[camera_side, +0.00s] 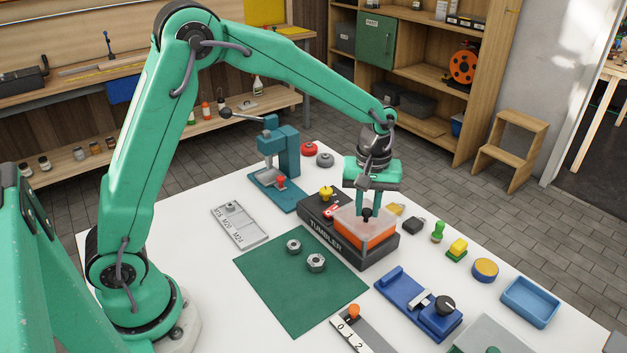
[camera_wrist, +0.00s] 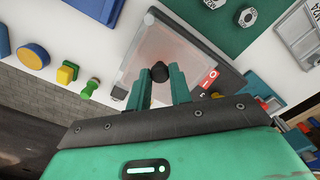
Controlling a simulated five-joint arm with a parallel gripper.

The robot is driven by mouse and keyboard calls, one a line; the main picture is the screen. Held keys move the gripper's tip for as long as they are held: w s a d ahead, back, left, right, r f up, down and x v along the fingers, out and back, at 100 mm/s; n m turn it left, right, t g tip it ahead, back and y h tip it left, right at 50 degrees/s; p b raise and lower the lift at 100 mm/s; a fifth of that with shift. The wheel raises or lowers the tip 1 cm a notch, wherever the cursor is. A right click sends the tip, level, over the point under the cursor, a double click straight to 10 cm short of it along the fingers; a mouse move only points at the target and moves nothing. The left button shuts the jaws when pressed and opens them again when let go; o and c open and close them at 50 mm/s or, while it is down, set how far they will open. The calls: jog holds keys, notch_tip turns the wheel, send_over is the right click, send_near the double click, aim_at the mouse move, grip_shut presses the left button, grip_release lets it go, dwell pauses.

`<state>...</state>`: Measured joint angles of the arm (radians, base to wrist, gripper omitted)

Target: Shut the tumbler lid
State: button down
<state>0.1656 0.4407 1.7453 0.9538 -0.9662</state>
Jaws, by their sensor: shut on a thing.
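The tumbler (camera_side: 345,240) is a dark box with its name on the front and an orange drum bay (camera_side: 385,243). Its clear lid (camera_side: 348,214) lies over the bay, looking close to level; I cannot tell whether it is fully seated. The lid also shows in the wrist view (camera_wrist: 150,45). A black knob (camera_side: 367,213) stands on the lid, and it shows between my fingers in the wrist view (camera_wrist: 160,71). My gripper (camera_side: 366,218) is over the lid, shut on the knob. A red switch (camera_side: 330,211) and yellow knob (camera_side: 326,192) sit on the tumbler's left part.
A green mat (camera_side: 290,300) with two nuts lies in front. A teal press (camera_side: 280,160) stands behind left. A blue fixture (camera_side: 420,303), a blue tray (camera_side: 531,300) and several small coloured pieces, including a green peg (camera_side: 438,232), lie to the right.

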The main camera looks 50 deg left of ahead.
aim_at(366, 210)
jog(key=c, duration=1.3)
grip_release()
jog(key=shift+o, duration=0.2)
jog(key=shift+r, duration=3.95)
jog(key=shift+s+a, duration=0.1)
